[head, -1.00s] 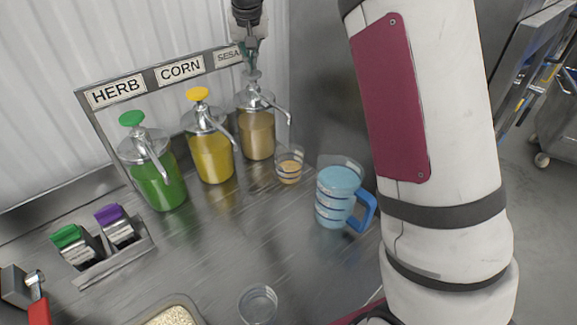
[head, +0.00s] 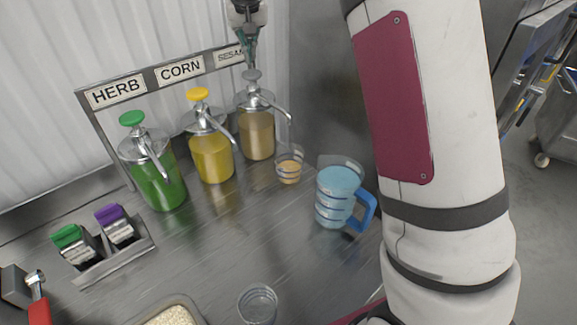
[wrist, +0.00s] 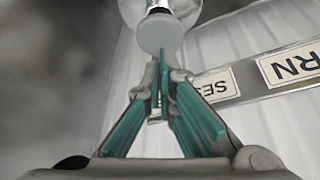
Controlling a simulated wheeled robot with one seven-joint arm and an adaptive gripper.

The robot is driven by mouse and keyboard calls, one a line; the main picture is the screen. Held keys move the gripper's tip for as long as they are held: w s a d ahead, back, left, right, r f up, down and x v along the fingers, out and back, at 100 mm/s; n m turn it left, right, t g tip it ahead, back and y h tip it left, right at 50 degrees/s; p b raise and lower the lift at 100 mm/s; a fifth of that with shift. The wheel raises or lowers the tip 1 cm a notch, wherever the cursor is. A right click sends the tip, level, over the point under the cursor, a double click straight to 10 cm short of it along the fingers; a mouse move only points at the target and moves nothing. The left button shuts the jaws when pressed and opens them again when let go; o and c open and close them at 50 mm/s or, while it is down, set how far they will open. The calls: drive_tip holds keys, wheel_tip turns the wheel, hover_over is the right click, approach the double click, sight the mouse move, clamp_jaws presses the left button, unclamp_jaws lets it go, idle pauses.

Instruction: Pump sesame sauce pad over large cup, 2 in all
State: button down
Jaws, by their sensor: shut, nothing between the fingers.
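The sesame dispenser (head: 257,133) is a clear jar of tan sauce with a metal pump and a grey pad (head: 252,75) on top. The pad also shows in the wrist view (wrist: 160,36). My gripper (head: 250,62) is shut and empty, its fingertips pointing down just above the pad or at it; I cannot tell whether they touch. In the wrist view the teal-padded fingers (wrist: 162,62) meet below the pad's disc. A clear cup (head: 289,170) with some orange-tan sauce stands under the sesame spout. Which cup is the large one is not certain.
Corn (head: 212,155) and herb (head: 158,180) dispensers stand to the left under the label rack (head: 150,77). A blue-filled jug (head: 338,197) stands right of the sauced cup. An empty clear cup (head: 258,304) and a rice tray (head: 190,303) are at the front. The middle counter is clear.

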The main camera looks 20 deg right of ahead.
drive_tip(key=shift+r, duration=2.15)
drive_tip(key=s+r+n, duration=0.1)
drive_tip(key=s+r, duration=0.2)
drive_tip(key=s, duration=0.8)
drive_tip(key=s+r, duration=0.3)
drive_tip(key=s, duration=0.8)
drive_tip(key=s+f, duration=0.4)
drive_tip(key=s, duration=0.6)
drive_tip(key=s+f+n+t+y, duration=0.1)
drive_tip(key=s+f, duration=0.4)
drive_tip(key=s, duration=0.6)
drive_tip(key=shift+s, duration=0.3)
